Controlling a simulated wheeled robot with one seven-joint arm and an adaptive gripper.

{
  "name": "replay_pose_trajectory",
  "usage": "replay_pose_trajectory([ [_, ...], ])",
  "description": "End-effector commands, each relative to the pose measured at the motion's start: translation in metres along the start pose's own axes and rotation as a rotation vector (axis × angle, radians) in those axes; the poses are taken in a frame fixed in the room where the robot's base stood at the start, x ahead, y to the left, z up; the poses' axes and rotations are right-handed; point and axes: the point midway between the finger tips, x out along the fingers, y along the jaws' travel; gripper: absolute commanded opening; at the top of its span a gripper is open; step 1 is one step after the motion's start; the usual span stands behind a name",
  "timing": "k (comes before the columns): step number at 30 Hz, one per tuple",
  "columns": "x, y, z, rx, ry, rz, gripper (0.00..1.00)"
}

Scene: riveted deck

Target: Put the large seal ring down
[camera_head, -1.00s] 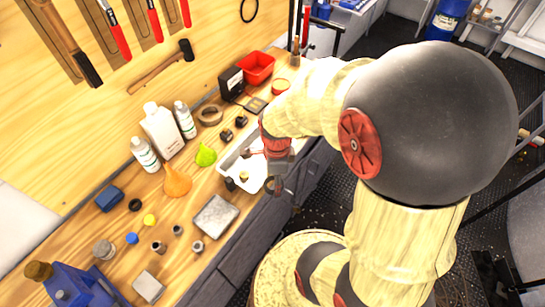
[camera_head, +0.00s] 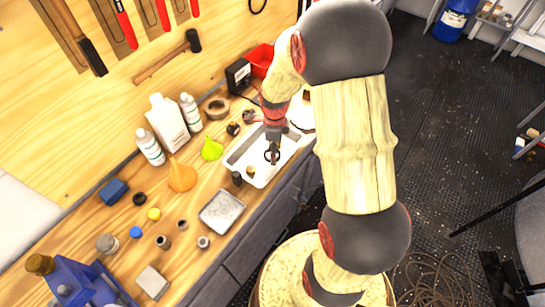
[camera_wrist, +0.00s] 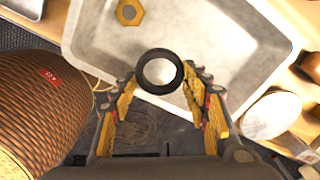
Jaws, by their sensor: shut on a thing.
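The large seal ring is a black ring (camera_wrist: 160,72) at the fingertips of my gripper (camera_wrist: 160,88) in the wrist view. My gripper is shut on the ring, with a finger on each side. In the head view the ring (camera_head: 271,155) hangs below my gripper (camera_head: 274,146), over the white tray (camera_head: 236,160). The wrist view shows the pale tray (camera_wrist: 225,30) under and beyond the ring. I cannot tell the exact height of the ring above the tray.
A brass hex nut (camera_wrist: 129,12) lies in the tray. A dark cylinder (camera_head: 237,178) stands by the tray's near-left end. A metal box (camera_head: 221,212), an orange funnel (camera_head: 182,176) and a green funnel (camera_head: 212,150) stand to the left. White bottles (camera_head: 168,122) line the wall.

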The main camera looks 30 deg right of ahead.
Motion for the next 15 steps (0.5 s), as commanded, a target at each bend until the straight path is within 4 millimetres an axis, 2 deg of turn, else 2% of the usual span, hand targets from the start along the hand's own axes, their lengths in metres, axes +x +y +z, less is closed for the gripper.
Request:
replay_pose_trajectory([
  [3, 0.011, -0.007, 0.004, 0.0, 0.0, 0.001, 0.28],
  [8, 0.017, -0.013, 0.006, 0.0, 0.0, -0.001, 0.28],
  [15, 0.048, -0.014, 0.007, 0.0, 0.0, 0.001, 0.28],
])
